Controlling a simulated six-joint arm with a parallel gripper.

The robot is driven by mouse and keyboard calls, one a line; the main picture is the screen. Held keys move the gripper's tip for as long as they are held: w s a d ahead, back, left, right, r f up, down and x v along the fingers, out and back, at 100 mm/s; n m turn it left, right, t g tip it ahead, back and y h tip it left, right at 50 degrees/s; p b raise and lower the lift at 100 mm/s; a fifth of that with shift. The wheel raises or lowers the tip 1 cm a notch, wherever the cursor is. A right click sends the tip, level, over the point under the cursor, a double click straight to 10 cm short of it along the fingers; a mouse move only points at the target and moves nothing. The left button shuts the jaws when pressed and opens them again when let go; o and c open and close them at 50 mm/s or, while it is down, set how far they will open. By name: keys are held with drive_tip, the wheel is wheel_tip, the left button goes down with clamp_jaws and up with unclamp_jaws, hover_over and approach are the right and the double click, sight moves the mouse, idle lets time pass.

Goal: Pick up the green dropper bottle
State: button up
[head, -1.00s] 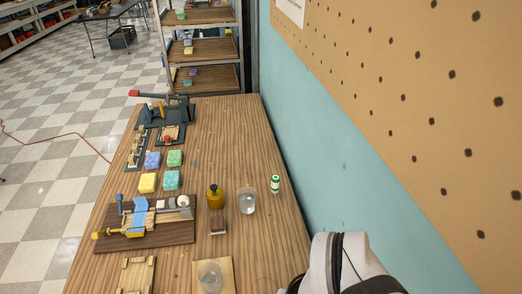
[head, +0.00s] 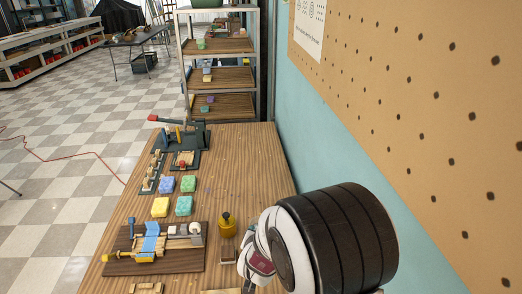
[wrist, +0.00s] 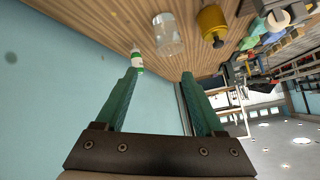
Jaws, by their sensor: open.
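The green dropper bottle (wrist: 137,61), small with a white and green body, shows in the wrist view on the wooden table, just beyond the tip of the left finger. In the head view my arm hides it. My gripper (wrist: 159,75) is open, its two green fingers spread with nothing between them. The bottle lines up with the left finger rather than the middle of the gap. I cannot tell how far the fingertips are from it.
A clear cup (wrist: 168,36) stands beside the bottle, and an amber bottle (wrist: 212,24) with a dark pump stands further right. It also shows in the head view (head: 227,228). Soap blocks (head: 184,205) and a wooden jig (head: 155,248) are on the left. A teal wall (head: 330,150) borders the table's right.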

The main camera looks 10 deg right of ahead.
drive_tip(key=w+d+f+h, duration=0.1)
drive_tip(key=w+d+f, duration=0.2)
drive_tip(key=w, duration=0.2)
drive_tip(key=w+d+f+t+h, duration=0.1)
drive_tip(key=w+d+f, duration=0.2)
drive_tip(key=w, duration=0.2)
drive_tip(key=w+d+f+t+h, duration=0.1)
drive_tip(key=w+d+f+h, duration=0.1)
drive_tip(key=w+d+f, duration=0.1)
drive_tip(key=shift+w+d+f+n, duration=0.15)
drive_tip(key=shift+w+d, duration=0.1)
drive_tip(key=shift+w, duration=0.45)
drive_tip(key=shift+w+d+f+n, duration=0.1)
drive_tip(key=shift+w+d+n, duration=0.1)
drive_tip(key=shift+w, duration=0.45)
drive_tip(key=shift+r, duration=0.1)
clamp_jaws()
